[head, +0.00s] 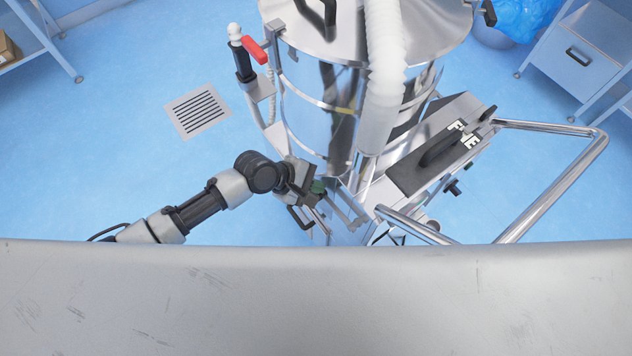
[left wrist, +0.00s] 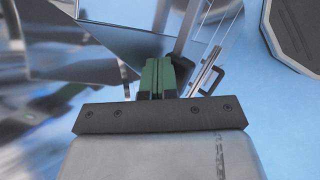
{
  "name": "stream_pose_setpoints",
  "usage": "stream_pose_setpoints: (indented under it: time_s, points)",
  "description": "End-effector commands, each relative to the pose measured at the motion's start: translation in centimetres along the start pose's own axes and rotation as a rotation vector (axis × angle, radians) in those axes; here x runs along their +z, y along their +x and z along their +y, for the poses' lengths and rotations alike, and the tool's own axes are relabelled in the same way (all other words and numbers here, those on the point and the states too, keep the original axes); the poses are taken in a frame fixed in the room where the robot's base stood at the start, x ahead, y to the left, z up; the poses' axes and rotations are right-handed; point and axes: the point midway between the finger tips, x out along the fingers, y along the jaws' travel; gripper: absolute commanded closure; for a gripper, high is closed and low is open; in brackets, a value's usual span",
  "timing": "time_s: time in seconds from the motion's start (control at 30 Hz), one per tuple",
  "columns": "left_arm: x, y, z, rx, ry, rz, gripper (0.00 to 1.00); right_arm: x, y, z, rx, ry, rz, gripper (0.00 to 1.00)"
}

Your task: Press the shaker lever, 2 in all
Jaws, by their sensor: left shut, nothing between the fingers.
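The steel machine (head: 320,110) stands at the centre of the head view. On its left side are a red lever (head: 255,50) and a black post with a white ball knob (head: 235,32); I cannot tell which is the shaker lever. My left gripper (head: 318,187) is beside the machine's lower front, below and right of the red lever and apart from it. Its green fingers (left wrist: 158,78) are shut and empty in the left wrist view, close to steel plates and rods. Whether they touch metal cannot be told. My right gripper is not in view.
A ribbed white hose (head: 383,75) runs down the machine's front. A control box (head: 435,155) and a bent steel rail (head: 555,190) stand to the right. A floor drain (head: 197,108) lies in open blue floor at left. A drawer cabinet (head: 582,55) stands at upper right.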

Motion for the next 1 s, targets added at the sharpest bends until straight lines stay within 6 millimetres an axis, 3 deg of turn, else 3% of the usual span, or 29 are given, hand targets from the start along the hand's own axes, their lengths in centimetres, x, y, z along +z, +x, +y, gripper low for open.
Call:
stream_pose_setpoints:
  time_s: [1.0]
  points:
    - [-0.75,0.89,-0.68,-0.001,-0.001,0.002,1.00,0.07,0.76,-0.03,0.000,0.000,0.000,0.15]
